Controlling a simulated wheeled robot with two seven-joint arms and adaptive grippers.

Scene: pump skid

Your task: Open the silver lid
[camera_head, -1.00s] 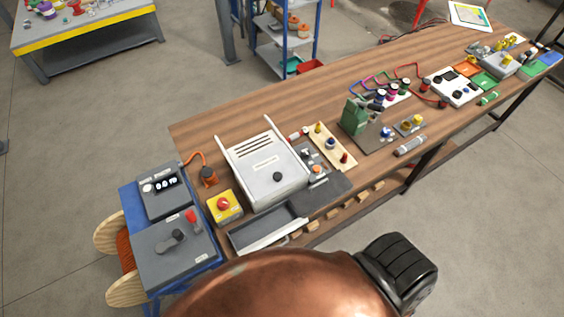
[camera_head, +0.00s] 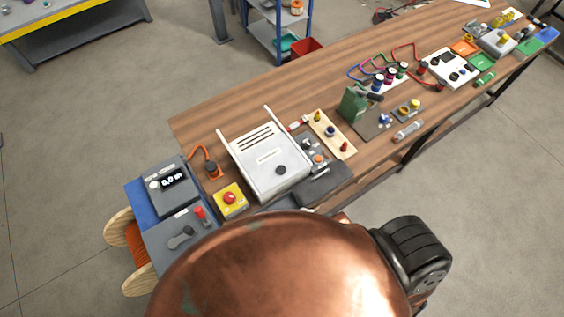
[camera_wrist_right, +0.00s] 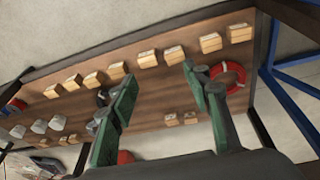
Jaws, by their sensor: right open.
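A silver-white box (camera_head: 268,158) with a slotted top, side rails and a black round knob (camera_head: 281,170) stands near the left end of the wooden table in the head view. Its top panel looks closed; which part is the lid is not clear. My right gripper (camera_wrist_right: 160,77) shows only in the right wrist view. Its two green fingers are spread apart with nothing between them, over a brown board with several wooden blocks (camera_wrist_right: 147,59). The silver-white box does not show there. My left gripper is not in view.
A yellow box with a red button (camera_head: 230,198) and a grey display unit (camera_head: 168,183) sit left of the silver-white box. A wooden strip with knobs (camera_head: 330,132) lies to its right. A red ring (camera_wrist_right: 228,76) lies beside the right finger. A copper-coloured dome hides the table's front.

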